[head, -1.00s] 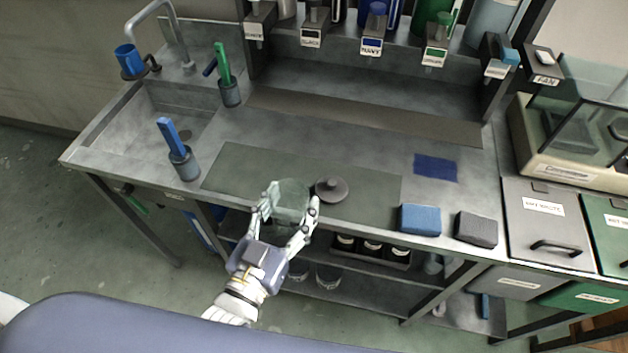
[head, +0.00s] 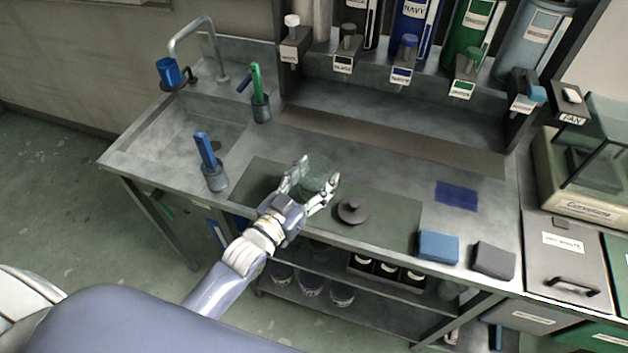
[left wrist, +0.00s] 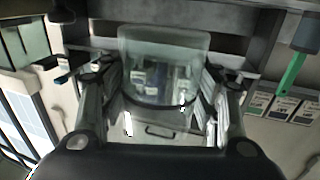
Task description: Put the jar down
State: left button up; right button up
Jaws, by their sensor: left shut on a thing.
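The jar (head: 314,178) is a clear glass vessel with a faint green tint. My left gripper (head: 310,184) is shut on it, one finger on each side, over the dark mat (head: 382,217) on the counter. In the left wrist view the jar (left wrist: 163,65) fills the space between the fingers. I cannot tell whether its base touches the mat. A round grey lid with a knob (head: 352,210) lies on the mat, just right of the gripper. My right gripper does not show.
A blue sponge (head: 438,246) and a grey block (head: 493,260) lie at the front edge. A cup with a blue-handled tool (head: 214,176) stands left of the mat. Labelled dispensers (head: 401,75) line the back shelf. A blue cloth patch (head: 456,195) lies at right.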

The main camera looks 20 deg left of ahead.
pick_arm(q)
jog(key=shift+w+a+r, duration=0.1)
jog(key=shift+w, duration=0.2)
jog(key=shift+w+a+f, duration=0.15)
jog(key=shift+w+f, duration=0.05)
jog(key=shift+f, duration=0.05)
notch_tip(320, 180, down, 2)
jog(key=shift+f+p, duration=0.15)
jog(key=shift+p, duration=0.15)
jog(key=shift+f, duration=0.6)
jog(key=o, duration=1.1)
jog(key=shift+s, duration=0.1)
jog(key=shift+o, duration=0.7)
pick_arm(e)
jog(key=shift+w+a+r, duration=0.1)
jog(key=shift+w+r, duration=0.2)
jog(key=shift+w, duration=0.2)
